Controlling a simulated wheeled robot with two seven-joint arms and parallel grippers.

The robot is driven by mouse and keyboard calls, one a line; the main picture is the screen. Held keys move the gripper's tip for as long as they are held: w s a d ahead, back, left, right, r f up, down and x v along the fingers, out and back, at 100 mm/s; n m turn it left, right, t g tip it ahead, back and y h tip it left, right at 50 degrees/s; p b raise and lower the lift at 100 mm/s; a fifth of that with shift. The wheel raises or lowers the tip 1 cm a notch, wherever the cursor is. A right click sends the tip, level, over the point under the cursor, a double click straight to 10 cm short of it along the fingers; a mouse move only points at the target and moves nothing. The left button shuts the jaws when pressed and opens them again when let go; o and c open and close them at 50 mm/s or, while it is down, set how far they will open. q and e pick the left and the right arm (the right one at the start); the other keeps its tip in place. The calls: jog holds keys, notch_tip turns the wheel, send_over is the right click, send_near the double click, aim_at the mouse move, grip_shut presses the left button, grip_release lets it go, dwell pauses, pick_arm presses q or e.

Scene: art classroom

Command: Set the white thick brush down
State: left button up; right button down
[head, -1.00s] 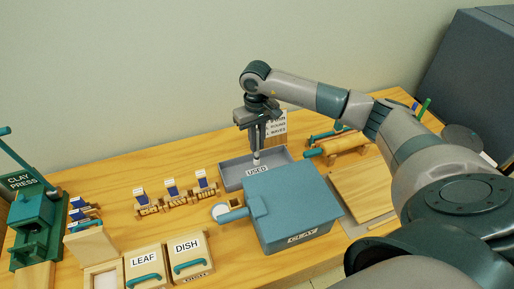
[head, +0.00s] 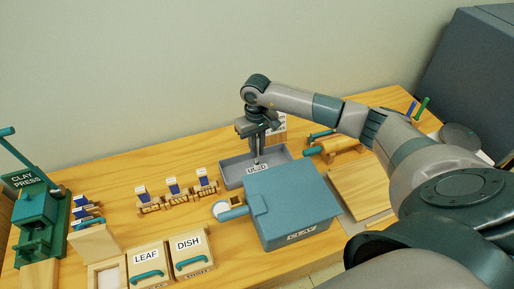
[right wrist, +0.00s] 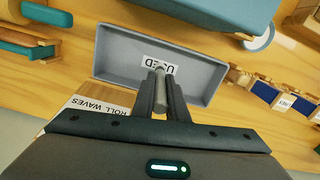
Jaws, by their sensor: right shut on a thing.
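My right gripper (head: 256,155) points down over the grey tray (head: 233,174) with the label USED. It is shut on the white thick brush, and only a small pale end of the brush (head: 256,163) shows below the fingers in the head view. In the right wrist view the brush shows as a short grey-white piece (right wrist: 160,74) between the two fingertips (right wrist: 161,90), in front of the USED label. The tray (right wrist: 200,74) looks empty apart from this. I cannot tell whether the brush touches the tray floor. My left gripper is out of view.
The blue clay box (head: 292,207) stands close in front of the tray. A small sign (right wrist: 98,119) stands behind the tray.

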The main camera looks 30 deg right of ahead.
jog(key=shift+f, duration=0.15)
jog(key=c, duration=1.7)
grip_release()
jog(key=shift+c, duration=0.2)
jog(key=shift+r, duration=0.45)
notch_tip(320, 180, up, 10)
jog(key=b, duration=0.5)
jog(key=shift+w+r, duration=0.1)
jog(key=shift+r, duration=0.65)
